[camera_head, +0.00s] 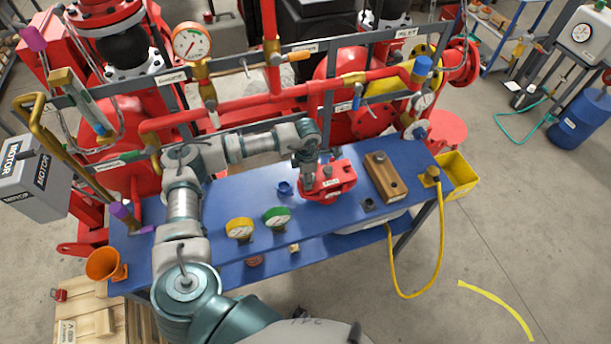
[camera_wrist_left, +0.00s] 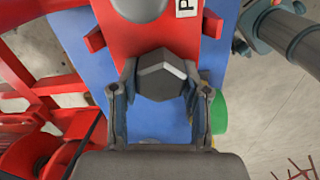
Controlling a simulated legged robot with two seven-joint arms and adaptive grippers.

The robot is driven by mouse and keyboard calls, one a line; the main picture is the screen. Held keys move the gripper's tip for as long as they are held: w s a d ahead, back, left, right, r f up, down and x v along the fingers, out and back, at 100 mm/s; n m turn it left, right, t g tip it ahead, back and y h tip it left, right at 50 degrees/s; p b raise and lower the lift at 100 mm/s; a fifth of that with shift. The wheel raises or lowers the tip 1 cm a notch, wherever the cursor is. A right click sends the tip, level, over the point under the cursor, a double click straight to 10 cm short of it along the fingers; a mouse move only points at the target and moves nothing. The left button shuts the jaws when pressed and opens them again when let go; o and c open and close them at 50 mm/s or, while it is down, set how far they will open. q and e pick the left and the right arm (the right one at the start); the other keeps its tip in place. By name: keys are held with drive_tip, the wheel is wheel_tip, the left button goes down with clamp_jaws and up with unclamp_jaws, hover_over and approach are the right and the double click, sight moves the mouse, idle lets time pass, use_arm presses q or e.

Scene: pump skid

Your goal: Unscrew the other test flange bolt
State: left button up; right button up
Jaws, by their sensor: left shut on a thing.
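The red test flange (camera_head: 338,182) sits on the blue bench right of the middle in the head view. It fills the top of the left wrist view (camera_wrist_left: 165,32), with part of a white label at its right. A dark grey hexagonal bolt head (camera_wrist_left: 161,76) stands out from it there. My left gripper (camera_head: 308,176) reaches down over the flange's left part. In the left wrist view its two fingers (camera_wrist_left: 161,84) stand on either side of the bolt head, shut on it. The bolt's shank is hidden. My right gripper is in neither view.
On the blue bench (camera_head: 345,228) are a wooden block (camera_head: 385,177), a small blue part (camera_head: 285,188), a yellow round part (camera_head: 240,229) and a green one (camera_head: 277,217). Red pipes (camera_head: 240,108) with gauges run behind. A yellow bin (camera_head: 458,172) hangs at the right end.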

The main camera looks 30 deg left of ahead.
use_arm(q)
drive_tip(key=n, duration=0.3)
drive_tip(key=shift+d, duration=0.15)
drive_tip(key=o, duration=1)
drive_tip(key=shift+o, duration=1.3)
drive_tip(key=shift+w, duration=0.15)
wheel_tip(320, 180, up, 12)
